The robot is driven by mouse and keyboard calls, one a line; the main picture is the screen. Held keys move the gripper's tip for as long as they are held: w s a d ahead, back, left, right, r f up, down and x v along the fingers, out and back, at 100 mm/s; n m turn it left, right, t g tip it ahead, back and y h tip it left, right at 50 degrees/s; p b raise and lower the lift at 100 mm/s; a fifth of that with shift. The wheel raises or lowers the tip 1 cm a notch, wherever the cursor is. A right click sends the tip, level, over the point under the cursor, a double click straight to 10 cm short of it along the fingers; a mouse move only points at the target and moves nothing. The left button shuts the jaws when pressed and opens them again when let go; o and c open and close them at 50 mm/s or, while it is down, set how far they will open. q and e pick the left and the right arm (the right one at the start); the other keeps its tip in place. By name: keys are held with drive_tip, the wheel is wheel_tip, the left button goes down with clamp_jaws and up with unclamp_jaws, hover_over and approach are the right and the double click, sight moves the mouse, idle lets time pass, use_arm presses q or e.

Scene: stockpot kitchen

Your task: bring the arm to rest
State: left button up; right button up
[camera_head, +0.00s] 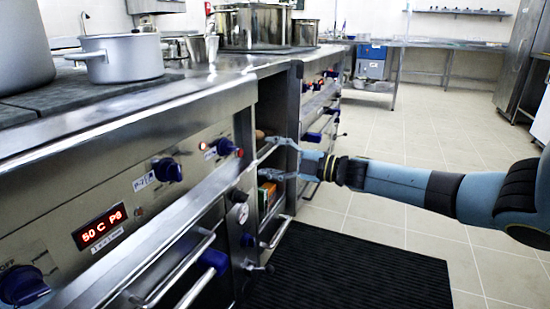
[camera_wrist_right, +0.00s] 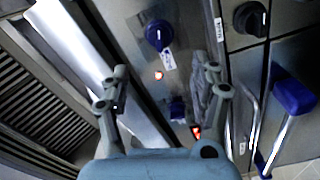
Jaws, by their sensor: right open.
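My right arm comes in from the right in the head view. Its gripper (camera_head: 274,157) is open in front of the gap between two stove units, near a shelf opening. In the right wrist view the two fingers (camera_wrist_right: 155,92) are spread apart with nothing between them. A metal front with a blue knob (camera_wrist_right: 159,34) and a red light lies beyond the fingers. My left gripper is in neither view.
The stove front (camera_head: 130,190) with blue knobs and handles runs along the left. Pots, such as a grey one (camera_head: 122,58), stand on top. A black ribbed mat (camera_head: 350,275) lies on the tiled floor. Open floor (camera_head: 400,135) extends at the back right.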

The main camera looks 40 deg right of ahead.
drive_tip(key=shift+s+d, duration=0.15)
drive_tip(key=shift+s, duration=0.25)
drive_tip(key=s+a+f+m+g+h+p, duration=0.35)
drive_tip(key=s+f+m+p, duration=0.2)
drive_tip(key=s+f, duration=0.7)
drive_tip(key=s+a+f+m+g+h+p, duration=0.35)
drive_tip(key=s+f+m, duration=0.25)
drive_tip(key=s+f, duration=0.65)
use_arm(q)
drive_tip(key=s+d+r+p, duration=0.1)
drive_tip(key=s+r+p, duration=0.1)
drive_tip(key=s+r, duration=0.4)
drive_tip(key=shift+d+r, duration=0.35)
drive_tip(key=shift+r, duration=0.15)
use_arm(e)
drive_tip(key=s+a+f+m+g, duration=0.2)
drive_tip(key=s+f+g, duration=0.1)
drive_tip(key=s, duration=0.7)
drive_tip(key=s+a+f+m+g, duration=0.2)
drive_tip(key=s+a+f+g, duration=0.1)
drive_tip(key=s, duration=0.7)
drive_tip(key=s+a+f+m+g, duration=0.2)
drive_tip(key=s+a+f+g, duration=0.1)
drive_tip(key=s, duration=0.8)
drive_tip(key=shift+f+h, duration=0.4)
drive_tip(key=shift+f, duration=0.3)
